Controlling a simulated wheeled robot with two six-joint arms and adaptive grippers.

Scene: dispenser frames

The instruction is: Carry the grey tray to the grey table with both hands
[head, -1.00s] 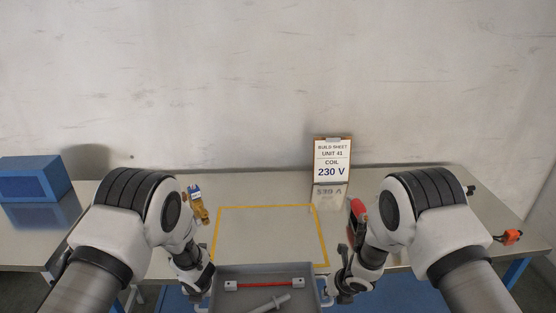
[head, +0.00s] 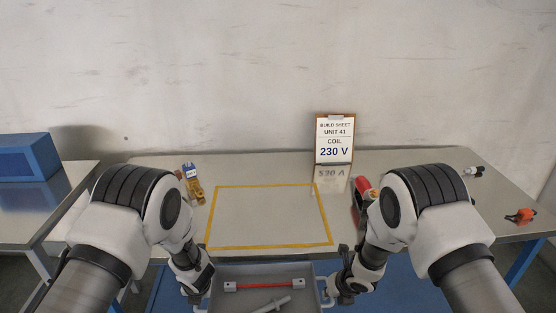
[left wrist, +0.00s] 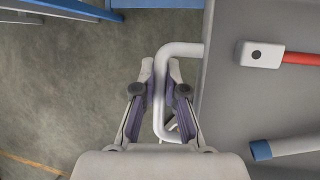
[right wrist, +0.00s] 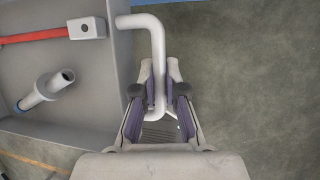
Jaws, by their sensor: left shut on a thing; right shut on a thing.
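The grey tray (head: 300,271) is at the bottom middle of the head view, in front of the table edge. It holds a red bar with pale end blocks (head: 264,285) and a grey pipe-like part (head: 270,304). My left gripper (left wrist: 160,78) is shut on the tray's white left handle (left wrist: 181,49). My right gripper (right wrist: 159,78) is shut on the white right handle (right wrist: 140,21). The grey table (head: 270,169) stands ahead, with a yellow taped rectangle (head: 268,247) on its top. The tray's near side is cut off by the picture's edge.
The taped area is empty. Left of it lies a brass-coloured part (head: 194,190); right are a red item (head: 364,187) and an orange part (head: 520,216). A build sheet (head: 334,139) stands at the back. A blue box (head: 27,157) sits on a left side table.

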